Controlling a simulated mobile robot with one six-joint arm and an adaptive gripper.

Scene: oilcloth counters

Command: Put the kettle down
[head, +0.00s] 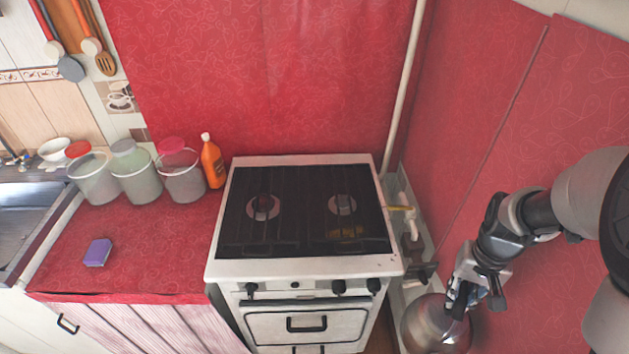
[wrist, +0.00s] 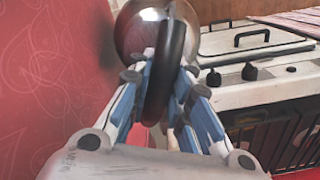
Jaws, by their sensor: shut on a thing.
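The metal kettle (head: 430,326) hangs in the air at the bottom right of the head view, to the right of the stove front. My gripper (head: 466,300) is above it. In the wrist view the kettle's shiny round body (wrist: 140,28) is at the top and its black handle (wrist: 172,62) runs between the fingers. My gripper (wrist: 170,85) is shut on that handle. The kettle's underside and spout are hidden. The white stove (head: 300,268) has a dark two-burner top (head: 302,215), with nothing standing on it.
A red counter (head: 150,245) left of the stove holds several jars (head: 135,172), an orange bottle (head: 211,162) and a purple sponge (head: 97,252); its front part is clear. A sink (head: 22,225) is at far left. A red wall (head: 530,110) and pipe (head: 405,80) stand right.

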